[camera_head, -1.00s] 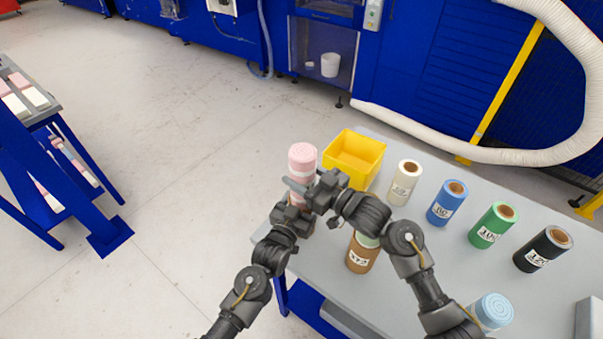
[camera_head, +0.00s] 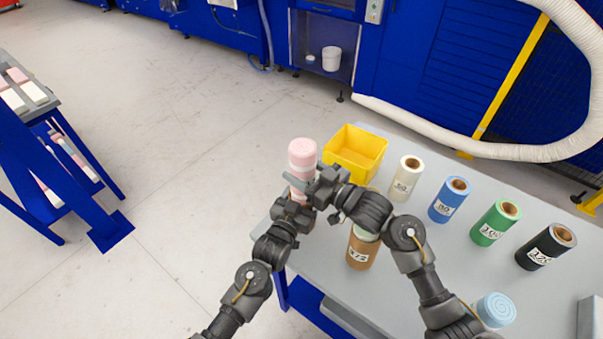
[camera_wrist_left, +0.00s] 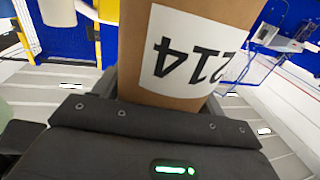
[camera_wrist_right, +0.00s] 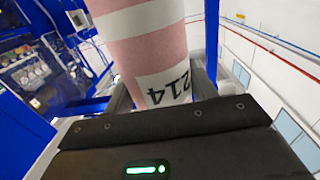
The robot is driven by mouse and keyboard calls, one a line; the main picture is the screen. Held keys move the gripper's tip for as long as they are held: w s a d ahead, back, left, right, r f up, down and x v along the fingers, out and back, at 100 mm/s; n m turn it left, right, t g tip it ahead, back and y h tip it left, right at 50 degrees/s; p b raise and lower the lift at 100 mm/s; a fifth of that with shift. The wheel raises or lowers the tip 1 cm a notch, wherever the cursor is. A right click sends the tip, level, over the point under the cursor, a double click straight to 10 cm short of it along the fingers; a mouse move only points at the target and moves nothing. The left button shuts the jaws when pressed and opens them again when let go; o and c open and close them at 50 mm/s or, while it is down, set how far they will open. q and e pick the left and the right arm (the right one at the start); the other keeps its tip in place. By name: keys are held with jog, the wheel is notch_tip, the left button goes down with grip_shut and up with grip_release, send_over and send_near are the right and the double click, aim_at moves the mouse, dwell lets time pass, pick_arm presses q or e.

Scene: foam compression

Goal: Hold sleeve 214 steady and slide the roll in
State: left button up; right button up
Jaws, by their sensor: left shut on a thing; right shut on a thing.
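A pink foam roll with white bands (camera_head: 302,158) stands about upright at the table's left edge. My right gripper (camera_head: 297,186) is shut on it; in the right wrist view the roll (camera_wrist_right: 145,48) carries a 214 label. My left gripper (camera_head: 294,212) is just below the right one. It is shut on the brown sleeve (camera_wrist_left: 190,92), whose 214 label faces the left wrist camera. In the head view the sleeve is mostly hidden by the grippers, so I cannot tell whether the roll's lower end is inside it.
A yellow bin (camera_head: 355,152) stands behind the grippers on the grey table (camera_head: 420,270). A brown sleeve with a pale green top (camera_head: 361,250) stands close to my right arm. Cream, blue, green and black sleeves stand to the right. A light blue roll (camera_head: 496,309) is near the front.

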aim_at(302, 158)
pick_arm(q)
jog(key=shift+s, duration=0.1)
pick_arm(e)
jog(key=shift+r, duration=2.35)
pick_arm(q)
jog(key=o, duration=1.1)
jog(key=v, duration=1.2)
jog(key=shift+a, duration=0.1)
